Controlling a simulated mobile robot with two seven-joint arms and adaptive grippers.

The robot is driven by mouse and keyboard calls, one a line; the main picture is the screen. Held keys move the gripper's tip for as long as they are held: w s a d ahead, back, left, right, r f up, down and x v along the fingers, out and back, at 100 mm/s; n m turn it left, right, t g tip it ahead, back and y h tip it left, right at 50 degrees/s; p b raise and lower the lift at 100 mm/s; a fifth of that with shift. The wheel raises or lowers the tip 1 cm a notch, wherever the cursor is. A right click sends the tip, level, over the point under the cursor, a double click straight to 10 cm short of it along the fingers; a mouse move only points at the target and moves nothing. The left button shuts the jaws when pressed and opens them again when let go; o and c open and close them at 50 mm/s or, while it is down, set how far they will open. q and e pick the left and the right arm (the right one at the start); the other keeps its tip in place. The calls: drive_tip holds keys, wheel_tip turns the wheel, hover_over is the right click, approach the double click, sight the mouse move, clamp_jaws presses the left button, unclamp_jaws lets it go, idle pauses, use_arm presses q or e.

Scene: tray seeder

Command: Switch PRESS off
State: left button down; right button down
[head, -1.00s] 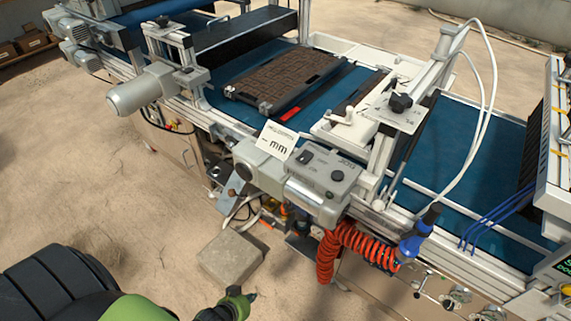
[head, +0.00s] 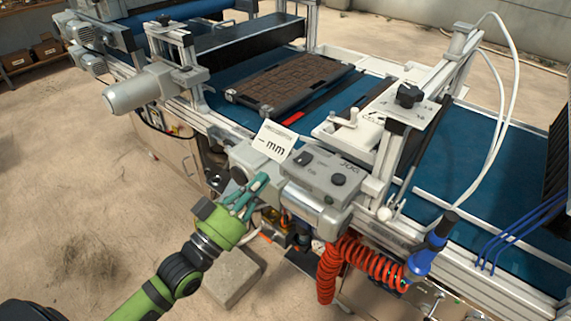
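A grey control box (head: 320,177) is mounted on the front of the seeder, with small dark lettering on it. On its top are a black switch (head: 303,158) and a round black knob (head: 339,180). I cannot read a PRESS label or tell the switch's position. My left gripper (head: 258,194) is in front of the machine, just left of the box. Its teal fingers look spread, with nothing seen between them. They overlap the grey motor housing in the picture; I cannot tell whether they touch it. My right gripper is not in view.
A white card marked "mm" (head: 274,141) stands behind the box. A dark tray (head: 243,100) lies on the blue belt. A concrete block (head: 232,282) sits on the floor below.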

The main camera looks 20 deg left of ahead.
use_arm(q)
wheel_tip(320, 180, up, 3)
drive_tip(key=p, duration=0.2)
hover_over(289, 163)
drive_tip(key=s, duration=0.3)
drive_tip(key=shift+w+d+f, duration=0.1)
drive_tip(key=shift+d+f, duration=0.15)
drive_tip(key=shift+f, duration=0.75)
drive_tip(key=shift+w+d+f, duration=0.1)
drive_tip(key=shift+d+f, duration=0.1)
drive_tip(key=shift+f, duration=0.75)
